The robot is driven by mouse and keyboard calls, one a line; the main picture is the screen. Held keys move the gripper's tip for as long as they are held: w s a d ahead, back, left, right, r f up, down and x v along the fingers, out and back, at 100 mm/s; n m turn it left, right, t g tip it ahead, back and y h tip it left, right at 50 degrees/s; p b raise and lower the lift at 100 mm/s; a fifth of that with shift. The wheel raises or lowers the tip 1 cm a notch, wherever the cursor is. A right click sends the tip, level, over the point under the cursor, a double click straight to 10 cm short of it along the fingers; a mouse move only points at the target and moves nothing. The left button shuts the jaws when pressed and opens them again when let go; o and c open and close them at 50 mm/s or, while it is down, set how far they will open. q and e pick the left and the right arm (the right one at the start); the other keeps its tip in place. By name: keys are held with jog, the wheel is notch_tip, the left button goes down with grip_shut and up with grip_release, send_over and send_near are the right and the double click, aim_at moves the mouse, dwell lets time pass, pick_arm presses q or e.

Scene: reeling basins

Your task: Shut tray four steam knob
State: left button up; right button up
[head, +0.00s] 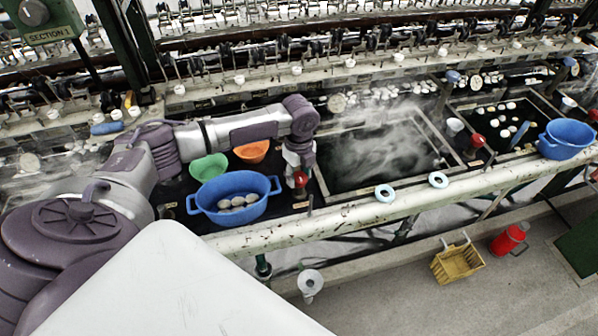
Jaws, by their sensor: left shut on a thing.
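My left gripper (300,173) reaches down at the left front corner of a steaming basin (375,160). It is shut on a red steam knob (300,181), whose lower part shows below the fingers. The fingers partly hide the knob, and I cannot tell how far it is turned. Another red knob (478,140) stands free at the right end of this basin. A third red knob (593,116) is at the far right edge. I cannot read any tray number here. My right gripper is not in view.
Left of my gripper stand a blue tub (234,206) with several cocoons, a green bowl (208,167) and an orange bowl (252,151). Two pale rings (385,193) (438,180) lie on the front ledge. A yellow crate (458,262) and a red can (509,239) stand on the floor.

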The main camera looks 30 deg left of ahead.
aim_at(299, 176)
pick_arm(q)
jog(key=shift+m, duration=0.6)
jog(key=o, duration=1.1)
jog(key=shift+o, duration=0.2)
notch_tip(299, 176, up, 12)
